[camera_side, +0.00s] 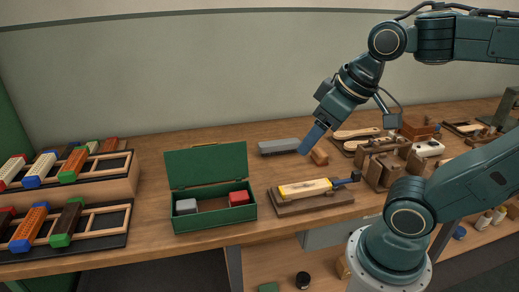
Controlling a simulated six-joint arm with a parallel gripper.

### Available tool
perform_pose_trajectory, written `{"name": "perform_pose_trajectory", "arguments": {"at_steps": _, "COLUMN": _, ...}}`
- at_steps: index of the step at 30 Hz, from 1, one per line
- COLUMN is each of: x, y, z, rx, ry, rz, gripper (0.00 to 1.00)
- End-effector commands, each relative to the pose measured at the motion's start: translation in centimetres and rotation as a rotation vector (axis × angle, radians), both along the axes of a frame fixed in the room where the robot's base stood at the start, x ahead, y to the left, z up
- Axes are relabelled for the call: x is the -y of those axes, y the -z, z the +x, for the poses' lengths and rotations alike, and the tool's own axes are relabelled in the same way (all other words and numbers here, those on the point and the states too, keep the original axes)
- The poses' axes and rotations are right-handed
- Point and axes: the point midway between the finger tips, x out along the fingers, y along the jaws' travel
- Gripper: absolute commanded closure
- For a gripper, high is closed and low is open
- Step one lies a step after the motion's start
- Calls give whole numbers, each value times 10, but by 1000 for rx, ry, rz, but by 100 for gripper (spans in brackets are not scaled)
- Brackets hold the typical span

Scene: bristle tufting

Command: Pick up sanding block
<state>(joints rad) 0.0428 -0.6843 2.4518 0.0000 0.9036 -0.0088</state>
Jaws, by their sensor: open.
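My gripper (308,146) is over the back of the bench with its blue fingers pointing down and left. It is open, though the gap between the fingers is hard to see from this side. A long grey block (277,147) lies by the fingertips, on their left. A small brown block (319,157) lies just right of and below the fingertips. I cannot tell for sure which of these is the sanding block. Nothing shows held in the gripper. Whether the fingertips touch either block is unclear.
An open green box (213,223) holds a grey block (186,206) and a red block (239,198). A yellow piece (305,188) sits on a wooden base in front. Racks of coloured brushes (67,232) stand at left; tools and wooden blocks (382,170) crowd the right.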

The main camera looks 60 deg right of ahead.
Motion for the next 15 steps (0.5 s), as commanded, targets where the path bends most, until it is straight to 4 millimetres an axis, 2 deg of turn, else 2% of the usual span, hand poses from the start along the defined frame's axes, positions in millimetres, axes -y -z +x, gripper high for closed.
{"name": "perform_pose_trajectory", "arguments": {"at_steps": 8, "x": 32, "y": -12, "z": 44, "rx": -65, "ry": 103, "rz": -3, "gripper": 33}}
{"name": "perform_pose_trajectory", "arguments": {"at_steps": 15, "x": 73, "y": -14, "z": 85, "rx": -125, "ry": 198, "rz": 2, "gripper": 33}}
